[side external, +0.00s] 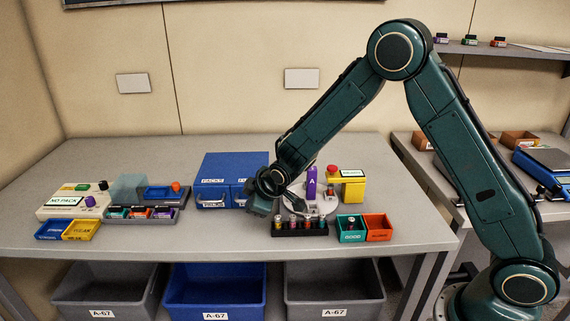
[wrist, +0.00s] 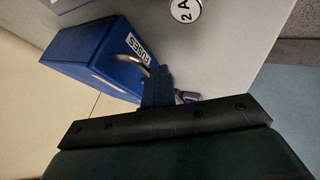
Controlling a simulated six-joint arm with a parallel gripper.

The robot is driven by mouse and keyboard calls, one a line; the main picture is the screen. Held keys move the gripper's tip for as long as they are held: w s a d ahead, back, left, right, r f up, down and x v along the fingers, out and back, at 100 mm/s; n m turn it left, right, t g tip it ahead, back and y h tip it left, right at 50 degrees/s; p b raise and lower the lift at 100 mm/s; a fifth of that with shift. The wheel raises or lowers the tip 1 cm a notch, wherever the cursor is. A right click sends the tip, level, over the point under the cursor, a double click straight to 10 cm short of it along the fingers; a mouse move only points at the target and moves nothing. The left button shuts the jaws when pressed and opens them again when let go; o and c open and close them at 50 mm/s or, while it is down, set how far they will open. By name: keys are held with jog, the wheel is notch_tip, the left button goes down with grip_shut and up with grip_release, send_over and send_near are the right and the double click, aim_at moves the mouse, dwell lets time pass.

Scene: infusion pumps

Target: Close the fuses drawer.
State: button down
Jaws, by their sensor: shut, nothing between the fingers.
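The blue drawer cabinet (side external: 230,168) stands on the grey bench, with two drawer fronts side by side. The FUSES label (wrist: 137,47) and a curved metal handle (wrist: 130,60) show on the blue front in the wrist view. My gripper (wrist: 157,88) is shut and empty, its fingertips close to the handle end; whether they touch it I cannot tell. In the side view my gripper (side external: 262,206) is low in front of the cabinet's right part and hides much of the right drawer. How far that drawer stands out is unclear.
A black rack of small coloured parts (side external: 300,228) sits just right of my gripper, with a round white fixture and purple block (side external: 311,182) behind. Green (side external: 351,228) and orange (side external: 379,228) bins stand farther right. Left are a grey tray (side external: 141,215) and a NO PACK device (side external: 62,203).

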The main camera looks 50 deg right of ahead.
jog(key=shift+s+a, duration=0.15)
jog(key=shift+s, duration=0.05)
jog(key=shift+s+a+f, duration=0.15)
jog(key=shift+s+a, duration=0.45)
jog(key=shift+s+a+f, duration=0.15)
jog(key=shift+s+a, duration=0.45)
jog(key=v, duration=1)
jog(key=s+d+r+m+g, duration=0.1)
jog(key=s+d+r+m, duration=0.4)
jog(key=s+r, duration=0.65)
jog(key=s+d+r+m, duration=0.1)
jog(key=s, duration=0.7)
jog(key=s+d+r+m+g, duration=0.1)
jog(key=s+d, duration=0.1)
jog(key=s, duration=0.6)
jog(key=shift+s+d+r+m+y, duration=0.2)
jog(key=shift+s+r+m+y, duration=0.1)
jog(key=shift+r+m, duration=0.1)
